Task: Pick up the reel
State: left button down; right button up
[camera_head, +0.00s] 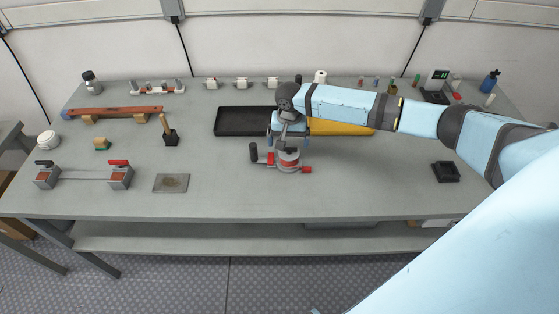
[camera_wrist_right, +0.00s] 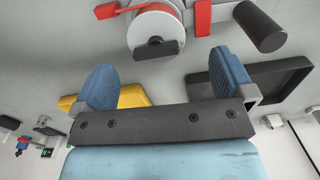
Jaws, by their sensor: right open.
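The reel (camera_head: 288,155) is a pale drum with red parts, near the middle of the table. In the right wrist view the reel (camera_wrist_right: 153,32) shows as a white drum with a dark grip on its near face, between red pieces. My right gripper (camera_head: 288,134) is over the reel in the head view. In the wrist view my right gripper (camera_wrist_right: 163,62) has its two blue fingers spread wide, with nothing between them. The reel lies beyond the fingertips, apart from them. The gripper partly hides the reel in the head view. My left gripper is not in view.
A dark cylinder (camera_head: 253,152) stands left of the reel. A black tray (camera_head: 230,132) and a yellow tray (camera_head: 350,130) lie behind it. A dark square dish (camera_head: 446,172) is at the right. The table front is mostly clear.

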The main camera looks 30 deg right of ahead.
aim_at(289, 148)
jog(key=f, duration=0.5)
jog(key=shift+s+d+f, duration=0.1)
jog(key=shift+s+f, duration=0.1)
jog(key=shift+f, duration=0.15)
jog(key=shift+c, duration=0.2)
jog(key=c, duration=1)
